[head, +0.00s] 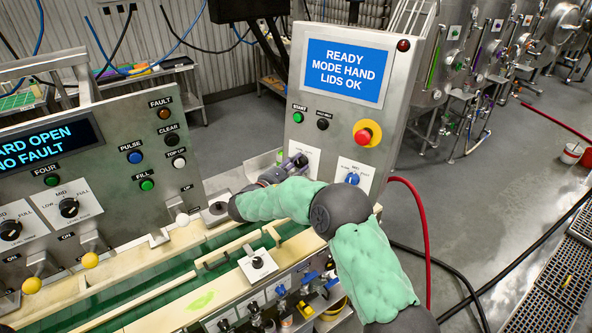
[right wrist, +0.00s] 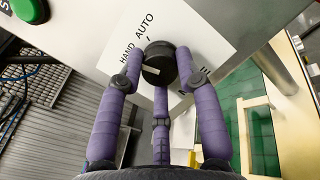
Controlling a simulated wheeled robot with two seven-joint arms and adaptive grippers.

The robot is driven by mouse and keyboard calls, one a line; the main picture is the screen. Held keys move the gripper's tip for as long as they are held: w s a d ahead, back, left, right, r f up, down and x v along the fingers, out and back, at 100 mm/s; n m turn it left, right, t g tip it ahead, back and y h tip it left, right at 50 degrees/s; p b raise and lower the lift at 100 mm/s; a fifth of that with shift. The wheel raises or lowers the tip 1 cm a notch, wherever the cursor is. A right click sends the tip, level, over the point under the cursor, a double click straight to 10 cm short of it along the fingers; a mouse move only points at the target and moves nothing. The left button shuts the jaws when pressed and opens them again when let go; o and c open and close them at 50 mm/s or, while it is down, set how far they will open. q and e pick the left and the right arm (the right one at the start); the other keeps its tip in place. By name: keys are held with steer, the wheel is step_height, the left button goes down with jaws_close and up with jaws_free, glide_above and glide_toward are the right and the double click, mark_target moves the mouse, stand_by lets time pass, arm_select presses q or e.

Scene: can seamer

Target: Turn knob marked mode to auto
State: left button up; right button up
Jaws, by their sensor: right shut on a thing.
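The mode knob (right wrist: 159,63) is a black round knob on a white plate (right wrist: 190,30) printed HAND and AUTO, seen in the right wrist view. Its pale pointer line faces left, toward the HAND side. My right gripper (right wrist: 158,80) has its purple fingers closed around the knob, one on each side and one below. In the head view my right gripper (head: 291,167) reaches the lower left of the upright panel and hides the knob. The screen (head: 345,72) reads READY, MODE HAND, LIDS OK. My left gripper is not in view.
A red stop button (head: 364,136) on yellow and a blue knob (head: 352,178) sit right of my gripper on the panel. Green (head: 298,117) and black (head: 323,124) buttons are above. A green conveyor (head: 175,285) runs below my arm. A red hose (head: 423,225) hangs at right.

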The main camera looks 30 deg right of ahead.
steer(key=m+b, duration=0.4)
steer(key=b, duration=0.1)
steer(key=m+g+b, duration=0.1)
steer(key=m+b, duration=0.1)
steer(key=b, duration=0.1)
steer(key=shift+w+a+f, duration=0.1)
steer(key=shift+f, duration=0.3)
steer(key=shift+r+m+y+b, duration=0.2)
steer(key=shift+m+y+b, duration=0.2)
steer(key=shift+m+b, duration=1)
steer(key=o, duration=1.1)
steer(key=shift+w+r, duration=0.1)
steer(key=shift+r, duration=0.1)
steer(key=v, duration=0.7)
steer(key=shift+a, duration=0.25)
